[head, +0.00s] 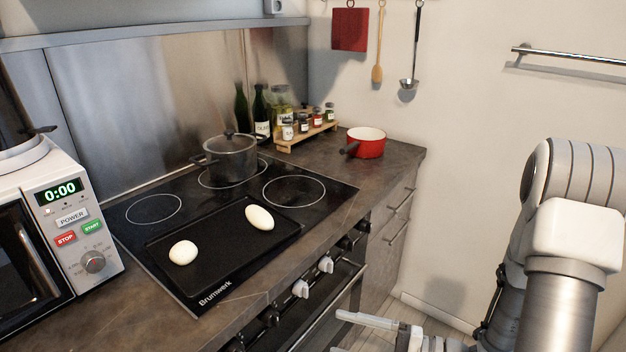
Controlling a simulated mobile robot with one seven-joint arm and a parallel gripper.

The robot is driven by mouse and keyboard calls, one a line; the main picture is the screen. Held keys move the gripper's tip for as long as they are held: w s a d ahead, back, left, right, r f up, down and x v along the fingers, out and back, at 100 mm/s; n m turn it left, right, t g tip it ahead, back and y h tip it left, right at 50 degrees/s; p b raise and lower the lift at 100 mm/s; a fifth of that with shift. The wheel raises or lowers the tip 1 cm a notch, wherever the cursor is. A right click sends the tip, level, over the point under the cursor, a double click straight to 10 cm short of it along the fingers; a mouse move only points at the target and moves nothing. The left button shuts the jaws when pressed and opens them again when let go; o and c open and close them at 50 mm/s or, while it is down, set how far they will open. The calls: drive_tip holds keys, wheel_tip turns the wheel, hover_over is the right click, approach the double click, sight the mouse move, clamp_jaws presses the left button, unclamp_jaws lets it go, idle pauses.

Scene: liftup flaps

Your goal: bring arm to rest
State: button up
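My arm (562,245) is on the right side of the head view, in front of the pale wall. My gripper (385,333) shows at the bottom edge, right of the stove front and low over the floor. One pale finger points left toward the oven front.
The stove (127,228) holds a black tray (222,262) with two white egg-like objects and a lidded pot (231,157). A red pan (366,142) stands on the counter. A microwave (75,225) is at left. A wall rail (570,54) is above my arm.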

drive_tip(key=s+r+n+g+h, duration=0.7)
drive_tip(key=s+n+h, duration=0.2)
drive_tip(key=s+h, duration=0.15)
drive_tip(key=d+r+t+h+p, duration=0.3)
drive_tip(key=r+p, duration=0.4)
drive_tip(key=r, duration=0.5)
drive_tip(key=w+d+r+n+t+h+p, duration=0.1)
drive_tip(key=d+r+t+h+p, duration=0.2)
drive_tip(key=r+p, duration=0.5)
wheel_tip(320, 180, up, 5)
drive_tip(key=shift+w+d+r+t, duration=0.2)
drive_tip(key=shift+d+t, duration=0.1)
drive_tip(key=shift+d, duration=0.4)
